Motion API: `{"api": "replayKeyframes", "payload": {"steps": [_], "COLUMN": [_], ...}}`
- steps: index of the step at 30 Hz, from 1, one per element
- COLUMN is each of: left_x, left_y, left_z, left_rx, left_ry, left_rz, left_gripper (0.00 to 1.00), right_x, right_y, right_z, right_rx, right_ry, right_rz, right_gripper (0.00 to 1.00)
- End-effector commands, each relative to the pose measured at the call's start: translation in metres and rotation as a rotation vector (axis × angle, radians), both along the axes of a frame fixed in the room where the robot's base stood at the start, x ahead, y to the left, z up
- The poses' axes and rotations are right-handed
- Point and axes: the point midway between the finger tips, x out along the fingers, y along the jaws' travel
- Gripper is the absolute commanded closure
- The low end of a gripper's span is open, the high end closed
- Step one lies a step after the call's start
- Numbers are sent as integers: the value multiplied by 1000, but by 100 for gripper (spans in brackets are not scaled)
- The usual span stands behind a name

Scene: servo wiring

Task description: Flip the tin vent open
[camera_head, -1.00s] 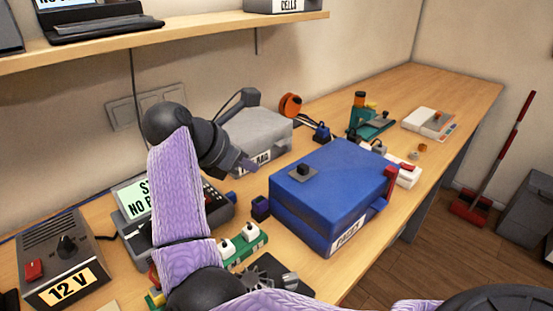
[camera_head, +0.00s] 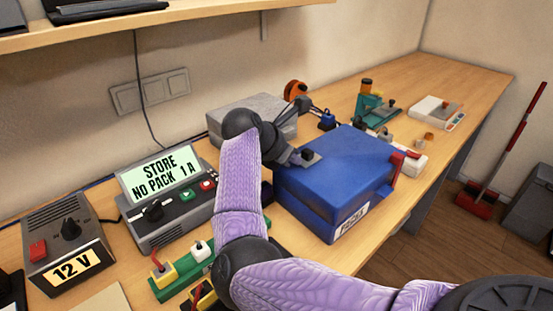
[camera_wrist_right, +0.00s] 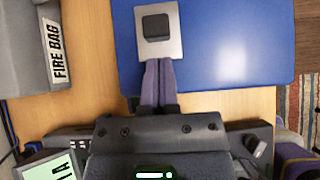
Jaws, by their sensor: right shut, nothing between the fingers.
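The tin is a blue box (camera_head: 365,157) with a white label on its front side; its lid is down. The vent, a grey plate with a dark square flap, sits on the lid; in the right wrist view the plate (camera_wrist_right: 175,48) and flap (camera_wrist_right: 156,27) show clearly, the flap looking flat on the plate. My right gripper (camera_wrist_right: 158,66) is shut and empty, its fingertips over the plate's near edge, just short of the flap. Whether they touch it I cannot tell. In the head view the gripper (camera_head: 297,158) partly covers the vent. My left gripper is out of view.
A grey fire bag (camera_head: 232,115) lies behind my right wrist. The charger (camera_head: 172,205) and the 12 V supply (camera_head: 62,250) stand at the left. A red latch (camera_head: 397,163) sits on the tin's right side. A white scale (camera_head: 437,110) stands farther back.

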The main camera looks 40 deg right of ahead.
Motion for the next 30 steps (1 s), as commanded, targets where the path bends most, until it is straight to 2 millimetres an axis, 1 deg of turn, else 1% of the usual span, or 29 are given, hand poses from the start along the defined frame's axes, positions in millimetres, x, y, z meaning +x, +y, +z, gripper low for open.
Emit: {"api": "replayKeyframes", "payload": {"steps": [1, 4, 15, 17, 21, 24, 27, 30], "left_x": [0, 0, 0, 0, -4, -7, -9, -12], "left_y": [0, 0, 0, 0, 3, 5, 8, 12], "left_z": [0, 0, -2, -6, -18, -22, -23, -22], "left_rx": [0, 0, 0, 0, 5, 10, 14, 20], "left_ry": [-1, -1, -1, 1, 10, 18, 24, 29], "left_rz": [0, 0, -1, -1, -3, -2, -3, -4], "left_gripper": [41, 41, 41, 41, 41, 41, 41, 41], "right_x": [0, 1, 1, 2, 3, 4, 4, 4], "right_y": [-5, -10, -14, -22, -49, -63, -70, -70], "right_z": [0, 0, 0, -1, -3, -2, -1, 1], "right_rx": [-1, 0, 0, -2, -1, -1, -1, -1], "right_ry": [0, 1, 1, 0, 1, 1, 1, 1], "right_rz": [-1, 1, 1, -1, -2, -1, 0, 1], "right_gripper": [100, 100, 100, 100, 100, 100, 100, 100]}}
